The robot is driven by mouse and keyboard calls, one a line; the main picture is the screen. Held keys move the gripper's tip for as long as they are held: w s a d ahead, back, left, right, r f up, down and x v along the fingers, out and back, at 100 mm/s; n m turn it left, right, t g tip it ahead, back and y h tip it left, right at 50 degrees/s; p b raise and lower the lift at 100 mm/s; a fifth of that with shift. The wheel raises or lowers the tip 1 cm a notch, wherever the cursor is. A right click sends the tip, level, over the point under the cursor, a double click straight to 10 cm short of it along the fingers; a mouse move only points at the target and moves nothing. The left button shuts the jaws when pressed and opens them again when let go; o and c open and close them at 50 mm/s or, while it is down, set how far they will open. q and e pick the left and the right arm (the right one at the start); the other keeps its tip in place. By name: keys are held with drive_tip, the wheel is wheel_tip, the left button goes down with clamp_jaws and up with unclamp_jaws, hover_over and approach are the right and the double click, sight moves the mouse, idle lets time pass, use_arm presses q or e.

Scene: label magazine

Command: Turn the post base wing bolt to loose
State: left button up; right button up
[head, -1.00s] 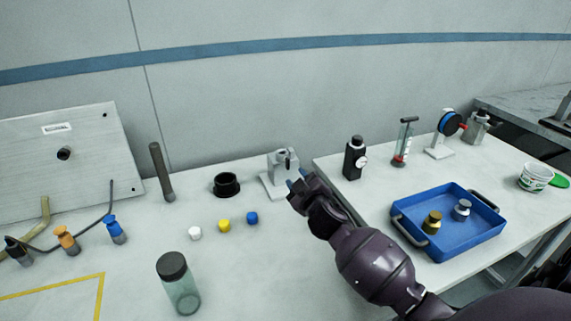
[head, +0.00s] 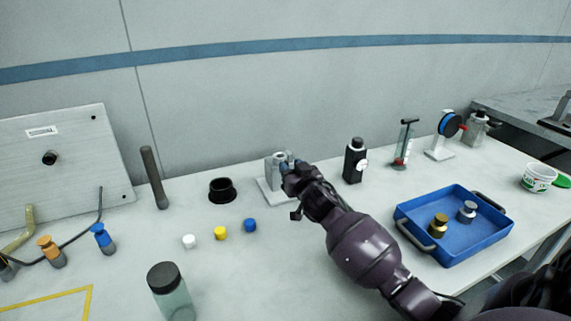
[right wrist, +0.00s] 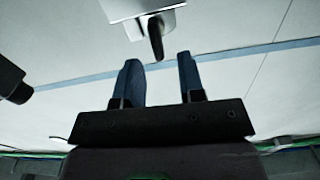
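The post base (head: 270,190) is a light grey block on a flat plate, standing towards the back of the table. Its top also shows at the upper edge of the right wrist view (right wrist: 130,10). The dark wing bolt (right wrist: 156,38) sticks out from the block there. My right gripper (right wrist: 158,68) has its two blue fingers apart, with a clear gap between them. The bolt's end lies just beyond the fingertips, roughly in line with the gap. In the head view my right gripper (head: 286,165) is at the block and hides the bolt. My left gripper is not in view.
A black bottle-like device (head: 354,162) stands just right of my right gripper. A black ring (head: 222,190) and white, yellow (head: 221,233) and blue caps lie to the left. A blue tray (head: 455,245) sits at right. A jar (head: 172,295) stands in front.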

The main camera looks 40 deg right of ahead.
sight(288, 163)
drive_tip(key=shift+x, duration=1.7)
clamp_jaws()
drive_tip(key=shift+r+n, duration=0.2)
drive_tip(key=shift+n, duration=0.1)
drive_tip(key=shift+f, duration=0.15)
unclamp_jaws()
